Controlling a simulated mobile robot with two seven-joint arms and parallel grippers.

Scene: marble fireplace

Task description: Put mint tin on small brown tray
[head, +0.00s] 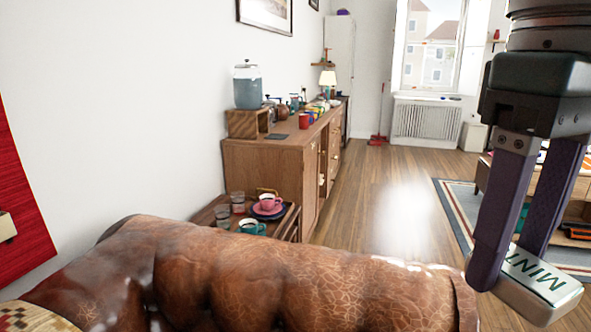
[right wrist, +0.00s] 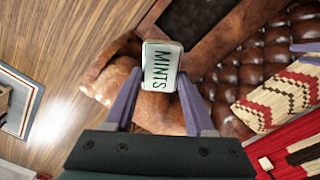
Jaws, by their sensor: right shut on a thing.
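My right gripper (head: 506,270) is shut on the mint tin (head: 540,284), a pale flat tin with dark "MINTS" lettering. It holds the tin in the air, to the right of the brown leather sofa arm in the head view. The right wrist view shows the tin (right wrist: 162,66) between the fingertips, above brown leather. A dark flat surface with a brown wooden rim (right wrist: 152,18) lies beyond the tin there; I cannot tell if it is the small brown tray. Two lavender pieces (right wrist: 306,53) at the right edge look like part of my left gripper; its jaws are unclear.
The brown leather sofa (head: 300,290) fills the front of the head view. A side table with cups (head: 268,202) and glasses stands behind it, against a long wooden sideboard (head: 262,165). Wood floor (head: 385,215) is free to the right, before a rug (head: 450,200).

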